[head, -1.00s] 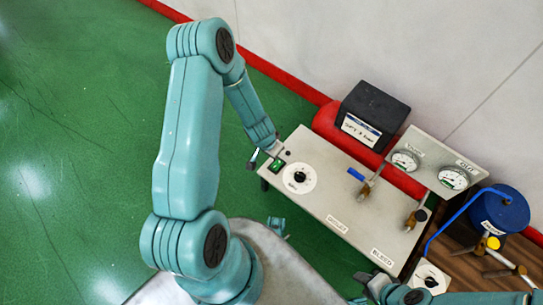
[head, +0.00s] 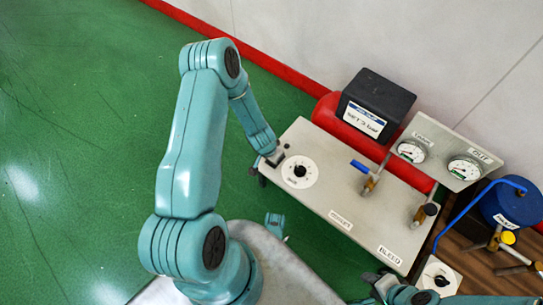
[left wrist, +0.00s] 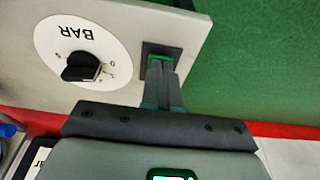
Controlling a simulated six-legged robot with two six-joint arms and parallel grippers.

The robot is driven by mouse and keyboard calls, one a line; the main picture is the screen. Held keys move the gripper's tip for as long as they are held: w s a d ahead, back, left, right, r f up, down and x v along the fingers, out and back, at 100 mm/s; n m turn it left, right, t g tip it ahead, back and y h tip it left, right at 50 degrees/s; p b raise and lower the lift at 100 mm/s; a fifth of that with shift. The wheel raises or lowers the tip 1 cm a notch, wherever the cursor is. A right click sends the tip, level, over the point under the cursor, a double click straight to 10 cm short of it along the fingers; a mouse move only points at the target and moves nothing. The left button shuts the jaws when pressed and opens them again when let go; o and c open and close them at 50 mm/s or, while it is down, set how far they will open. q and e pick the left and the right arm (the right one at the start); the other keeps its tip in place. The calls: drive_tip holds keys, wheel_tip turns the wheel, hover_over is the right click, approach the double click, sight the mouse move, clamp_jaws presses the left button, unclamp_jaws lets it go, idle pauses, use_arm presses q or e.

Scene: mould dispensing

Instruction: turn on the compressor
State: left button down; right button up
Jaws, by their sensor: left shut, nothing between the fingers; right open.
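The compressor is a red tank (head: 347,133) with a black box (head: 375,105) on top, behind a pale control panel (head: 325,205). The panel's power switch is hidden behind my left gripper (head: 274,158) in the head view. In the left wrist view, the green switch (left wrist: 157,57) sits in a dark square frame (left wrist: 146,49). My left gripper's shut, empty fingers (left wrist: 160,68) have their tips at the switch's lower edge, apparently touching it. My right gripper (head: 372,281) is open, low in the head view, clear of the switch.
A black dial knob (head: 299,171) on a white BAR disc stands beside the switch. A blue-handled valve (head: 367,174), another valve (head: 424,210) and two gauges (head: 411,151) are farther right. A blue canister (head: 512,205) stands on the wooden surface at right.

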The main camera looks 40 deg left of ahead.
use_arm(q)
drive_tip(key=shift+s+f, duration=0.15)
drive_tip(key=shift+f, duration=0.2)
drive_tip(key=shift+s+f, duration=0.1)
drive_tip(key=shift+p, duration=0.3)
drive_tip(key=shift+w+r+p, duration=0.25)
drive_tip(key=shift+w+p, duration=0.05)
drive_tip(key=shift+p, duration=0.1)
drive_tip(key=shift+w+r+p, duration=0.15)
drive_tip(key=shift+w+p, duration=0.3)
drive_tip(key=shift+p, duration=0.2)
